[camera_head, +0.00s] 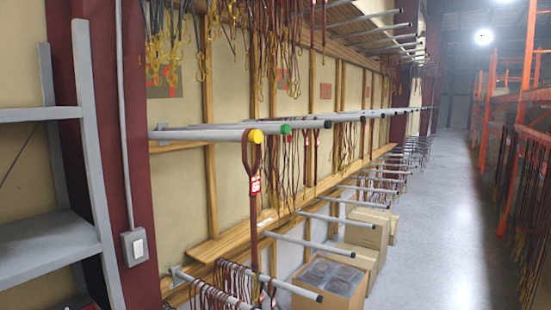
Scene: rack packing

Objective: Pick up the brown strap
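A brown strap (254,225) hangs by its looped top end near the tip of a grey rack pole (205,135) with a yellow end cap (255,136). The loop passes around the pole just at the cap. A red and white tag (255,185) is on the strap below the loop. The strap hangs straight down, and its lower end reaches the poles below, where it overlaps other straps. My gripper is not in view.
A pole with a green cap (286,129) is just behind. Lower poles (293,240) jut out, one row holding several dark straps (215,293). Cardboard boxes (328,280) stand on the floor. A grey shelf (50,240) is at left. The aisle (430,240) is clear.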

